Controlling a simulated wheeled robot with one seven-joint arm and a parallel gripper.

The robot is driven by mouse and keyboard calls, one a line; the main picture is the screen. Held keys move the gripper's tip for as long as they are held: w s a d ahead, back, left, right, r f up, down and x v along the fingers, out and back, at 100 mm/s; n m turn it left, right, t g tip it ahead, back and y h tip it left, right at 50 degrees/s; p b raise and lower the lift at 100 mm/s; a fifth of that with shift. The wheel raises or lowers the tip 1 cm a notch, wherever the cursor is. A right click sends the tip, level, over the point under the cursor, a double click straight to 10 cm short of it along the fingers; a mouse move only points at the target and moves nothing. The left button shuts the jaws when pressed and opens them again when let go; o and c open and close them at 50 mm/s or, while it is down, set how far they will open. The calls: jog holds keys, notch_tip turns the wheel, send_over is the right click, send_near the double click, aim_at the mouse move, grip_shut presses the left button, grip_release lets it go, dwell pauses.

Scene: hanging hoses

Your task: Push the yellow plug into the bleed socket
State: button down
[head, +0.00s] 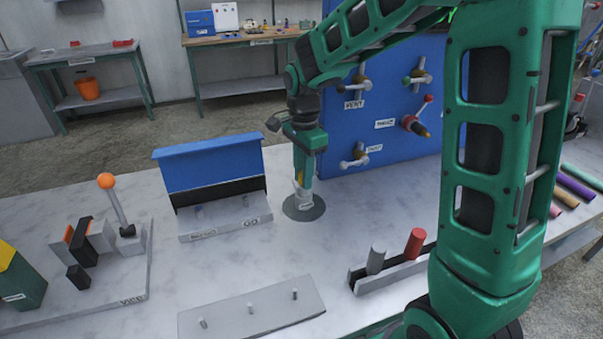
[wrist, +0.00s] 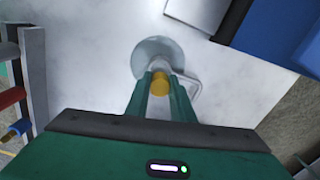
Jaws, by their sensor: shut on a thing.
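My gripper (head: 302,182) points down over a dark round base (head: 320,211) on the bench, just in front of the blue panel. In the wrist view its two green fingers (wrist: 160,88) are closed on the yellow plug (wrist: 159,85), whose rounded end shows between them. A pale upright piece with a small label (head: 305,201) stands on the round base (wrist: 148,52) below the fingers. I cannot read that label or tell whether this piece is the bleed socket. The contact between plug and pale piece is hidden. A pale bent loop (wrist: 193,86) sticks out right of the fingers.
The blue panel (head: 385,100) with several valve fittings rises behind and right of my gripper. A grey block with a blue upright board (head: 210,168) stands left. A rack with a red cylinder (head: 415,244) is front right. A pegged plate (head: 250,312) lies in front.

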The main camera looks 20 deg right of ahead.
jog(key=c, duration=1.5)
grip_release()
jog(key=shift+o, duration=0.2)
notch_tip(320, 180, up, 11)
jog(key=shift+f, duration=0.15)
